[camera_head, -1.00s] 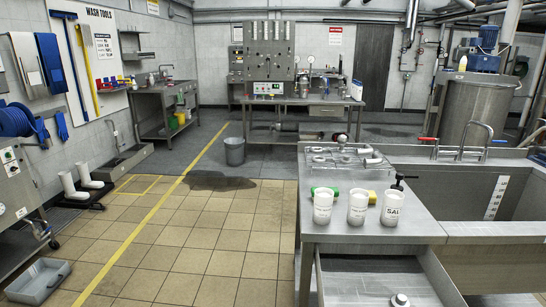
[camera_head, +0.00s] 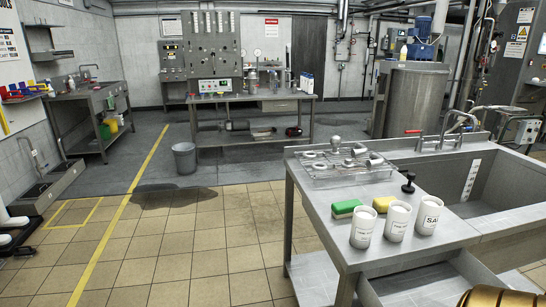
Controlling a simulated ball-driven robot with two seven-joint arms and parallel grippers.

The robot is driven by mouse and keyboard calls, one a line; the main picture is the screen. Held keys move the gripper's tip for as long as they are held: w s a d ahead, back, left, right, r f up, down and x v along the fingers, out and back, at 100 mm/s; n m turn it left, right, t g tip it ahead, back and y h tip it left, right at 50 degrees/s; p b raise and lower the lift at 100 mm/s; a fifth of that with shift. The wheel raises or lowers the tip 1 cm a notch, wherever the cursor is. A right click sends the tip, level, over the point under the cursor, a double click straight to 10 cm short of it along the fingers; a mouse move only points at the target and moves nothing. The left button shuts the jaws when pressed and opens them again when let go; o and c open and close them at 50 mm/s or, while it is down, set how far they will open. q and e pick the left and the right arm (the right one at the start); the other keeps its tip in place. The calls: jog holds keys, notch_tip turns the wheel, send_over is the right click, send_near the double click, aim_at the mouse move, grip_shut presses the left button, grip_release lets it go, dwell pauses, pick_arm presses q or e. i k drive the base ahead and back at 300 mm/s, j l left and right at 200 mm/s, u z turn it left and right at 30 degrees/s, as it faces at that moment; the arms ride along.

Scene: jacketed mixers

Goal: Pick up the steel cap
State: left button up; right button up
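I cannot single out the steel cap with certainty. Several small steel fittings lie on a wire rack (camera_head: 353,176) on the steel table beside the sink. Among them are a ball-topped piece (camera_head: 336,142), a ring-like piece (camera_head: 313,155) and a bent pipe piece (camera_head: 374,158). They are too small to tell apart clearly, and any of them may be the cap. Neither of my grippers is in view, so nothing shows in their hold.
Three white labelled cups (camera_head: 397,221), a green-and-yellow sponge (camera_head: 346,208), a yellow sponge (camera_head: 382,204) and a black-knobbed tool (camera_head: 408,183) stand near the rack. The sink (camera_head: 495,185) adjoins on the right. A grey bucket (camera_head: 184,157) stands left; the tiled floor (camera_head: 215,230) before the table is clear.

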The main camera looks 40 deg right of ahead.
aim_at(347, 164)
jog(key=i+z, duration=0.4)
jog(key=i, duration=0.3)
jog(key=i+j+z, duration=0.35)
jog(key=i, duration=0.3)
jog(key=i+z, duration=0.25)
jog(key=z, duration=0.2)
jog(key=i+z, duration=0.3)
jog(key=z, duration=0.15)
jog(key=i+j+z, duration=0.15)
jog(key=z, duration=0.3)
jog(key=i+j+z, duration=0.25)
jog(key=z, duration=0.2)
jog(key=i, duration=0.1)
